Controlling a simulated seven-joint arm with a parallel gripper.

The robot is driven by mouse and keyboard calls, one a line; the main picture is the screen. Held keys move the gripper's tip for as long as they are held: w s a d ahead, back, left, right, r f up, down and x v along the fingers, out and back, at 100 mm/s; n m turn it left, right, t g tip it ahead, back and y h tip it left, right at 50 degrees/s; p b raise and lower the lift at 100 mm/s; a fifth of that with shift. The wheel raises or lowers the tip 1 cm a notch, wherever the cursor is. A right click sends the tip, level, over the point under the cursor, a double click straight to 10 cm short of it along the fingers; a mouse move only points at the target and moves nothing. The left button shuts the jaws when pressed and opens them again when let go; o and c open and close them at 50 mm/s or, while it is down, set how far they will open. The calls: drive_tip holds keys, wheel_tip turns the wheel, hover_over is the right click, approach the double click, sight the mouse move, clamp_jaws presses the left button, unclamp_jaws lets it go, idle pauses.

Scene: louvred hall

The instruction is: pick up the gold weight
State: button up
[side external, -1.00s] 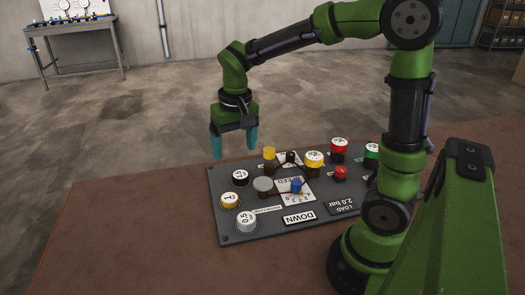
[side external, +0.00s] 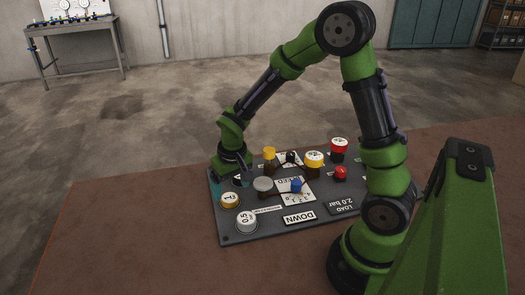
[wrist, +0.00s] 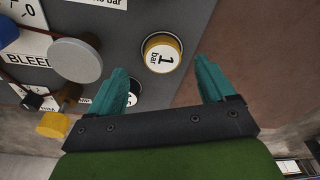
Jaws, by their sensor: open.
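The gold weight (side external: 230,200) is a short disc with a gold side and a white top marked 1. It sits near the left edge of the grey panel (side external: 265,231). In the wrist view the gold weight (wrist: 162,52) reads "1 bar" and rests in a round dark recess, just beyond and between my fingertips. My gripper (side external: 229,186) is low over the panel's left end, right behind the weight. In the wrist view my gripper (wrist: 162,70) is open, with teal fingers spread wider than the weight and nothing held.
A grey-topped knob (side external: 263,184) and a yellow knob (side external: 269,153) stand close by. A white weight (side external: 246,220) is in front. A black weight (wrist: 135,92) is partly hidden by my left finger. A taller yellow weight (side external: 314,159) and a red one (side external: 339,147) stand farther right.

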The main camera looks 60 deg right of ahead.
sight(229, 198)
drive_tip(key=f, duration=0.3)
drive_tip(key=shift+w+f, duration=0.35)
drive_tip(key=shift+f, duration=0.05)
drive_tip(key=shift+r, duration=0.1)
drive_tip(key=c, duration=1.4)
